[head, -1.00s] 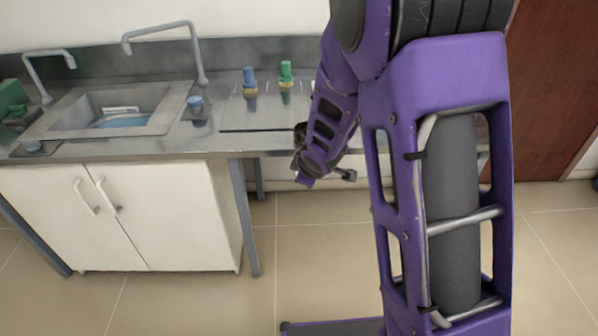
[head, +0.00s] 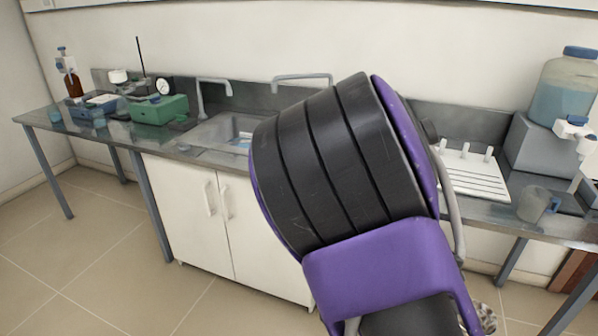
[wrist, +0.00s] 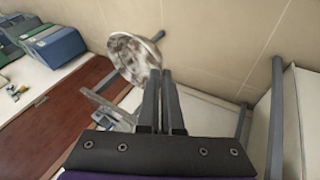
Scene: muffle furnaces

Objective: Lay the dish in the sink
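The dish (wrist: 132,52) is a round, shallow, mottled grey-and-white piece in the wrist view, at the fingertips. My gripper (wrist: 161,76) has its two fingers nearly together, and the dish's edge appears pinched between them. The dish is tilted and held over the floor. In the head view a mottled piece at the bottom right, beside my arm, looks like the dish (head: 486,318); the gripper is hidden there. The sink (head: 208,132) is a grey metal basin in the counter at left centre, with something blue inside. My arm covers its right part.
Two grey taps stand behind the sink, the left one (head: 212,92) nearer the green box (head: 160,109). White cupboard doors (head: 205,205) are below. A white rack (head: 468,172), a beaker (head: 535,204) and a large bottle (head: 563,88) stand on the right.

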